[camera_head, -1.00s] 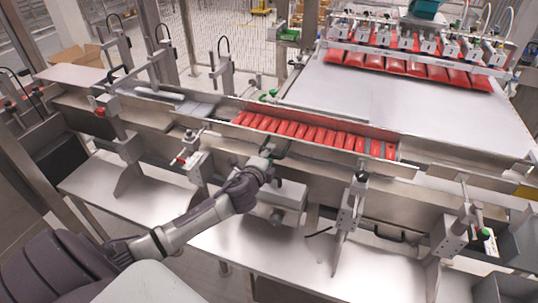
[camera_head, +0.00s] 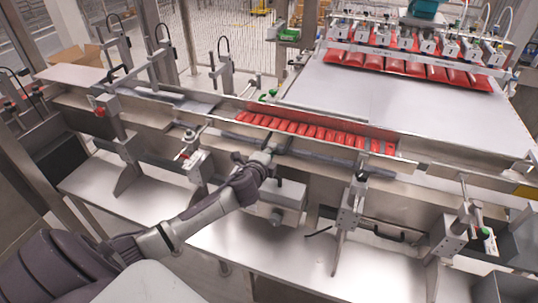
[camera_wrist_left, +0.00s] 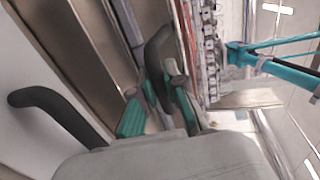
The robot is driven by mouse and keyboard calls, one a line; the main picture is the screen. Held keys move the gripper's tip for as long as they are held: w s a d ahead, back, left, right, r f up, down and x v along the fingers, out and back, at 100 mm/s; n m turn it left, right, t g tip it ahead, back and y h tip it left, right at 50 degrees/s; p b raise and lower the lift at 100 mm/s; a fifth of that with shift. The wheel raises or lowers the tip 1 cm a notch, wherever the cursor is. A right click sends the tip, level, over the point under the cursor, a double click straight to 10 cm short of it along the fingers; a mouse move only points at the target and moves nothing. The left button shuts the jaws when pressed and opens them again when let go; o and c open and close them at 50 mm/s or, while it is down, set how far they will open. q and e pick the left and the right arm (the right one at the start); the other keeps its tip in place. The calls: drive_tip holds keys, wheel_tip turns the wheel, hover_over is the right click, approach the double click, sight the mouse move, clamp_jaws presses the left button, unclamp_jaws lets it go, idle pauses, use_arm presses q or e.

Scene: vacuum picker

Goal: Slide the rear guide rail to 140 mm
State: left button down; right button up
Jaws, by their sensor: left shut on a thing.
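A long guide rail (camera_head: 328,159) runs along the near side of a channel with a row of red pouches (camera_head: 314,131). My left gripper (camera_head: 272,151) reaches in from the left to a dark handle at this rail, just in front of the pouches. In the left wrist view, the gripper's teal-padded fingers (camera_wrist_left: 158,88) are shut around the lower part of a black curved handle (camera_wrist_left: 158,49). The handle's base is partly hidden by the fingers. No millimetre reading is legible. My right gripper is not in view.
Clamp posts (camera_head: 349,206) stand along the front of the machine on both sides of my arm. A second black handle (camera_wrist_left: 58,108) shows in the left wrist view. A white conveyor belt (camera_head: 405,105) lies behind the channel, with suction heads (camera_head: 425,46) over more red pouches.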

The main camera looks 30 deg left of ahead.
use_arm(q)
drive_tip(key=shift+w, duration=0.1)
drive_tip(key=c, duration=1.2)
unclamp_jaws()
drive_tip(key=v, duration=1.2)
drive_tip(key=shift+a, duration=0.1)
